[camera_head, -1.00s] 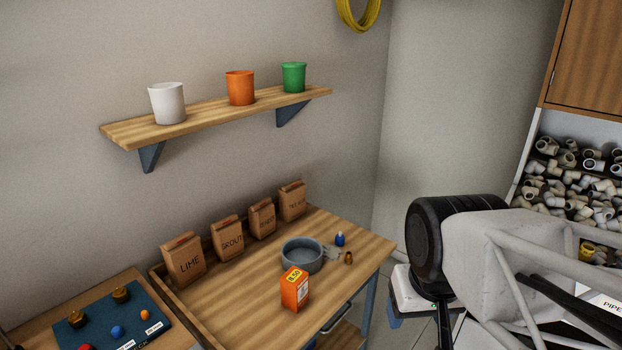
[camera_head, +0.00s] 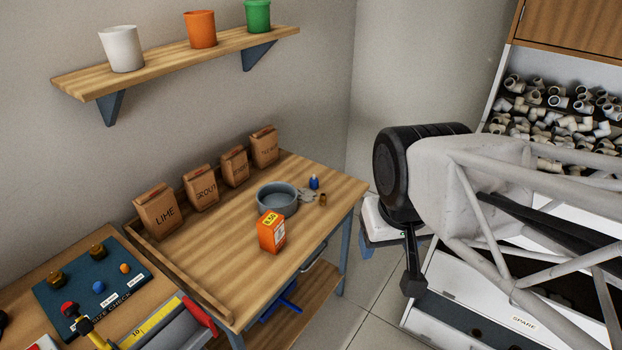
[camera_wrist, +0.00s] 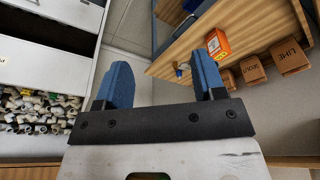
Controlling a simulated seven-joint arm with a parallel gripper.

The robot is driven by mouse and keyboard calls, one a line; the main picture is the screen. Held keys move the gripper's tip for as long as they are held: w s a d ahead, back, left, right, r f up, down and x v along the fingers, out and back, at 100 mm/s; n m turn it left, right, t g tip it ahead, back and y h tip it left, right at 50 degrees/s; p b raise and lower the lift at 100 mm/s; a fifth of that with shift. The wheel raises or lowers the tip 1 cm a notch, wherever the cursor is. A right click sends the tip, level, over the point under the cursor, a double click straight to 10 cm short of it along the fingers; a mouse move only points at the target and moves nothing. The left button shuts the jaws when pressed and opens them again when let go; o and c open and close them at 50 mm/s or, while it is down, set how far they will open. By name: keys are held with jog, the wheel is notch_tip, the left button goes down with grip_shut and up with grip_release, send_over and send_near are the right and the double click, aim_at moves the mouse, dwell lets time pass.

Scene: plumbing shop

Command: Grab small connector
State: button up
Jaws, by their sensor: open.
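A small brass-coloured piece (camera_head: 323,199) stands on the wooden table (camera_head: 215,268) near its right end, beside a small blue bottle (camera_head: 314,183). It may be the small connector, but it is too small to tell. Many pale pipe fittings (camera_head: 560,103) fill a sloped rack at the right; they also show in the wrist view (camera_wrist: 38,108). My gripper (camera_wrist: 163,78) is open, with nothing between its two blue fingers. It is away from the table, and its fingertips are not clearly visible in the head view.
An orange box (camera_head: 271,232) and a grey round pan (camera_head: 277,199) stand on the table. Paper bags (camera_head: 157,210) line its back edge. A low stool (camera_head: 385,222) stands on the floor between table and rack. A blue board (camera_head: 92,283) lies at lower left.

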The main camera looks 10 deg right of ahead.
dwell(0.4)
jog(key=shift+c, duration=1)
